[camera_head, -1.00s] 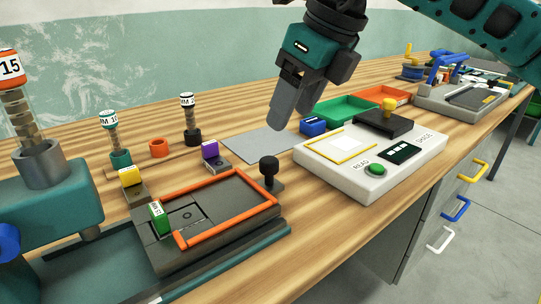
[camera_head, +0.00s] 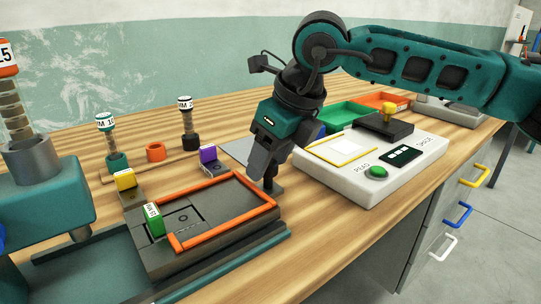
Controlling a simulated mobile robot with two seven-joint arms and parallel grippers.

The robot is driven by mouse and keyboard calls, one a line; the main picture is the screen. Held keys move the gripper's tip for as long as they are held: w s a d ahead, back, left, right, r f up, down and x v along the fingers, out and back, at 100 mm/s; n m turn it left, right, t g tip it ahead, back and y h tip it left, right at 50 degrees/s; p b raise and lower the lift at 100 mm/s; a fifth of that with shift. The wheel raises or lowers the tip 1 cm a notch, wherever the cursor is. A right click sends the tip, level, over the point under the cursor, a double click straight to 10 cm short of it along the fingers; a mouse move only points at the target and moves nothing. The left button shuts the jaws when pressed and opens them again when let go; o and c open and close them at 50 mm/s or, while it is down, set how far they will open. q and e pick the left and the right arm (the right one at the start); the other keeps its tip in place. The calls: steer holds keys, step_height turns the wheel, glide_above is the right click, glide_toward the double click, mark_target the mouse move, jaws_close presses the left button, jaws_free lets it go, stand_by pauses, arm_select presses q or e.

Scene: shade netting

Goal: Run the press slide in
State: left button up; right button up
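The press slide (camera_head: 155,258) is a dark plate with an orange rectangular frame (camera_head: 222,230) on top. It sits on a teal base (camera_head: 75,280) in front of the teal press (camera_head: 45,205) at the left. A dark post (camera_head: 271,184) stands at the slide's right end, away from the press. My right gripper (camera_head: 262,172) points down at this post, and its fingers hide the post's upper part. I cannot tell whether the fingers touch it or are closed. A green labelled block (camera_head: 153,221) stands at the frame's left corner. My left gripper is out of view.
Yellow (camera_head: 125,180) and purple (camera_head: 208,154) tagged blocks stand behind the slide, with labelled spring posts (camera_head: 187,122) further back. A white unit (camera_head: 362,180) with a green button is at the right. Green (camera_head: 345,116) and orange trays lie behind.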

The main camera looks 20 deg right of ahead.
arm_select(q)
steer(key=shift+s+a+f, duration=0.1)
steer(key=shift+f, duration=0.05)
arm_select(e)
jaws_close()
stand_by(0.4)
